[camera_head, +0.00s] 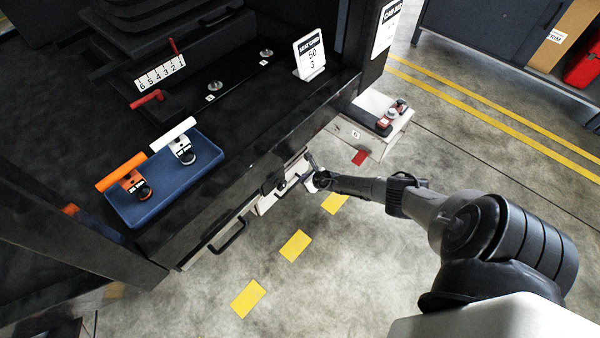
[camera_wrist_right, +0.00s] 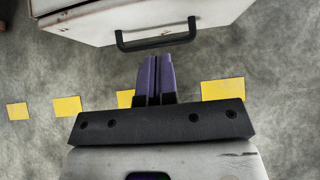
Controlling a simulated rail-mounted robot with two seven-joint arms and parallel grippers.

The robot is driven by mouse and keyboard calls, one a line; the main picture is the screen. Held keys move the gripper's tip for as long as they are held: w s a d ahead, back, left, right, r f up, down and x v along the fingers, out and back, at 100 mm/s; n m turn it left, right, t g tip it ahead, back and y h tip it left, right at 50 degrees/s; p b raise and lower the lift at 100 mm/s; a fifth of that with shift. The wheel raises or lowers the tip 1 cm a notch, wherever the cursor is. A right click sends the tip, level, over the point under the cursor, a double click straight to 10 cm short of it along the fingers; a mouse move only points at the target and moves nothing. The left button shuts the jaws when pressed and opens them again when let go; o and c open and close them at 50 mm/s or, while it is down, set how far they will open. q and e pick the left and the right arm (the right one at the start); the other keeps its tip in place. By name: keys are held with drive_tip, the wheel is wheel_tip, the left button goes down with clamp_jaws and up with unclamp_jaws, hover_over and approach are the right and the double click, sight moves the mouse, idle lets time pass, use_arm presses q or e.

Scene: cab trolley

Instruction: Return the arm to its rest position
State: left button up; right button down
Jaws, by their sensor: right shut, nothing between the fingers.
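My right arm (camera_head: 380,187) reaches in from the lower right in the head view, out over the floor beside the dark cab desk. Its gripper (camera_head: 314,165) is close to the white drawer fronts below the desk edge. In the right wrist view the two purple fingers of the right gripper (camera_wrist_right: 157,62) are together with nothing between them. They point toward a white drawer (camera_wrist_right: 100,22) with a black handle (camera_wrist_right: 155,40); the fingertips look just short of the handle, and I cannot tell whether they touch. My left gripper is not in view.
On the black desk (camera_head: 225,105) a blue tray (camera_head: 192,188) holds an orange-handled and a white-handled lever. A small sign (camera_head: 309,54) stands near the right end. A white box (camera_head: 372,108) with red buttons juts out beyond. Yellow patches (camera_head: 295,245) mark the open floor.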

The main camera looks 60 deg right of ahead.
drive_tip(key=p+v, duration=0.2)
drive_tip(key=v, duration=0.2)
drive_tip(key=shift+s+p, duration=0.15)
drive_tip(key=shift+p, duration=0.2)
drive_tip(key=a+r+m+t+h, duration=0.1)
drive_tip(key=a+r+m, duration=0.2)
drive_tip(key=a+m, duration=0.5)
drive_tip(key=a+r+m+t+h, duration=0.15)
drive_tip(key=a+r+m, duration=0.25)
drive_tip(key=a+m, duration=0.45)
drive_tip(key=s+a+r+m+g+y, duration=0.2)
drive_tip(key=s+a+r+m+g, duration=0.2)
drive_tip(key=s+a+r+m, duration=0.5)
drive_tip(key=s+a+r+m+g+y, duration=0.35)
drive_tip(key=s+a+r+m, duration=0.4)
drive_tip(key=s, duration=0.35)
wheel_tip(320, 180, up, 57)
drive_tip(key=n+h+p, duration=0.1)
drive_tip(key=p, duration=5.5)
drive_tip(key=shift+d+g+p, duration=0.3)
drive_tip(key=shift+p, duration=0.1)
